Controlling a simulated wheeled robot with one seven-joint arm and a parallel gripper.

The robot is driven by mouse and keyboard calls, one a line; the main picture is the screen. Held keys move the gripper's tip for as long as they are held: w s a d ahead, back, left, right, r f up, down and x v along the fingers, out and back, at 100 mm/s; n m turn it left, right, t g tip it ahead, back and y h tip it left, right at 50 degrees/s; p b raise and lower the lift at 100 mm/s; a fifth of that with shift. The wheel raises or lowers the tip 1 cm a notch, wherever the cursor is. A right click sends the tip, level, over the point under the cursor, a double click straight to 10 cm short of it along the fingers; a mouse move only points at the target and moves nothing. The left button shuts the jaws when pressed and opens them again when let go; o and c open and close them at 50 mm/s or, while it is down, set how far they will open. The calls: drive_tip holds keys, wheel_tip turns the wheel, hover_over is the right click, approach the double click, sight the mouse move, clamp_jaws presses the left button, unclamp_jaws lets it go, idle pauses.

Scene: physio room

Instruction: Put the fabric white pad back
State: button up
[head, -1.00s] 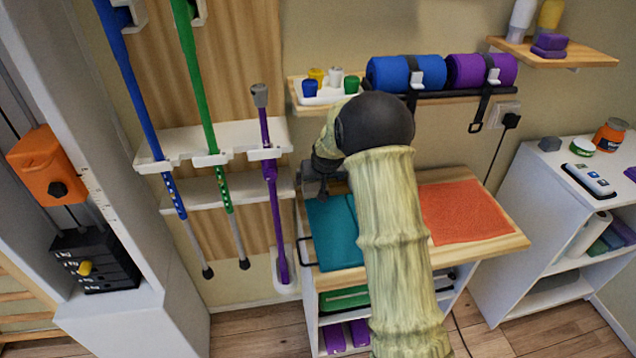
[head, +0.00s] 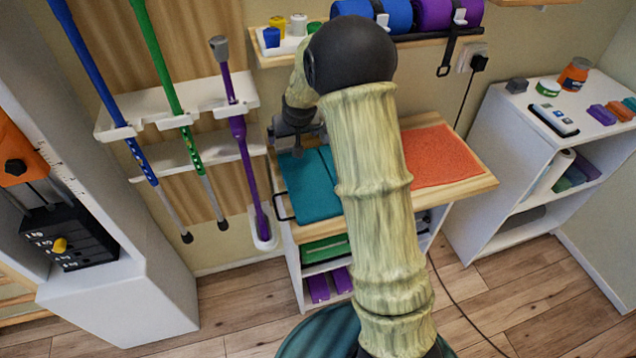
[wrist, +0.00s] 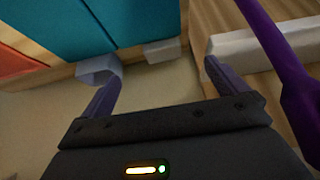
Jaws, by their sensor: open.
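I cannot make out a fabric white pad in either view; my arm covers part of the bench. My gripper (head: 297,150) is at the left rear of the wooden bench (head: 462,193), close to the teal folded mat (head: 308,190). In the wrist view my gripper (wrist: 157,75) has its two fingers spread, with nothing between them. The teal mat (wrist: 140,22) and the bench edge show beyond the left finger. A purple crutch (wrist: 275,45) is on the right.
An orange towel (head: 440,157) lies on the bench. Blue, green and purple crutches (head: 240,130) stand in a white wall rack (head: 203,97) at left. Blue and purple rolls (head: 447,14) hang above. A white shelf unit (head: 492,180) stands right, with open floor in front.

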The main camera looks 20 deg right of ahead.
drive_tip(key=s+r+g, duration=0.3)
drive_tip(key=s, duration=2.7)
drive_tip(key=shift+s+r, duration=0.15)
drive_tip(key=shift+s, duration=0.15)
